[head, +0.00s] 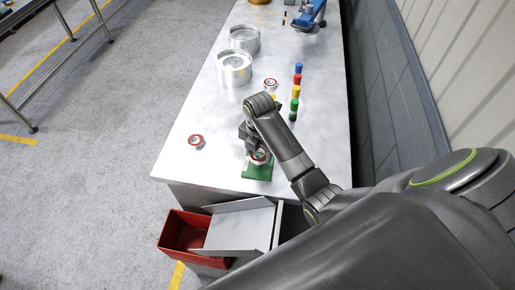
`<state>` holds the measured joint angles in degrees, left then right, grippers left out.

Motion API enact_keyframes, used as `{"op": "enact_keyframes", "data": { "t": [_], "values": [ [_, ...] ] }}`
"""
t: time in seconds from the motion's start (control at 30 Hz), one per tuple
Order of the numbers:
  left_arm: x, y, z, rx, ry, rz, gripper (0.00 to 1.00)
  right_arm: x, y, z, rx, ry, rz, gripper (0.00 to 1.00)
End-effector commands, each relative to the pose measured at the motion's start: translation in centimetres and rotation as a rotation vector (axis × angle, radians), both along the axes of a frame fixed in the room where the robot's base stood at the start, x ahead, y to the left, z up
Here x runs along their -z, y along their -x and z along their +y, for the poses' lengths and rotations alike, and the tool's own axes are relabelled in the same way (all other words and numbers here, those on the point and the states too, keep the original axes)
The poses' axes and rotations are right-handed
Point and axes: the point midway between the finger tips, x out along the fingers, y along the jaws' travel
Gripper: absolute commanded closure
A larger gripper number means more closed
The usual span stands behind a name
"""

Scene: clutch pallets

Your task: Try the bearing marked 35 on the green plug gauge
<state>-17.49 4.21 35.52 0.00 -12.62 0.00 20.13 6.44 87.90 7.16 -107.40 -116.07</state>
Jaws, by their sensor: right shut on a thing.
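The green plug gauge (257,174) stands on a green base near the front edge of the metal table. My right gripper (257,152) is right over it, shut on a red-and-silver bearing (260,158). The bearing is at or just above the gauge; I cannot tell whether it is around the plug, which is hidden. Two similar bearings lie on the table, one at the left (195,141) and one farther back (270,84). The number 35 is not readable on any of them. My left gripper is not in view.
A column of blue, red, yellow and green pieces (297,80) stands right of my arm. Large silver rings (233,68) stand at the back left. A blue device (308,17) is at the far end. A red bin (182,232) and a grey chute (240,228) are below the front edge.

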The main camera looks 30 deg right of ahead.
Motion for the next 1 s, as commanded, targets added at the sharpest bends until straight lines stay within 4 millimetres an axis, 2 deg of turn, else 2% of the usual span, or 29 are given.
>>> {"op": "enact_keyframes", "data": {
  "t": [0.03, 0.13, 0.27, 0.5, 1.0],
  "values": [
    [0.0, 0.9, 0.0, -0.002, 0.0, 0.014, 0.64, -0.1, 0.0, 0.0, 0.0, 0.0, -0.001, 0.74],
    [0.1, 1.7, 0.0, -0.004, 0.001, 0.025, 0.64, -0.1, 0.0, 0.0, 0.0, 0.0, -0.001, 0.74],
    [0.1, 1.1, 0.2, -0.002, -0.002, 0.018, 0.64, -0.1, 0.0, 0.0, 0.0, 0.0, -0.001, 0.74],
    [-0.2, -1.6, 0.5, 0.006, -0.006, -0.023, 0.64, -0.1, 0.0, 0.0, 0.0, -0.001, -0.001, 0.74],
    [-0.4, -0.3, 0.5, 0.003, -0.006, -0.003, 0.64, -0.2, 0.2, 0.0, 0.0, -0.001, -0.001, 0.74]
  ]
}}
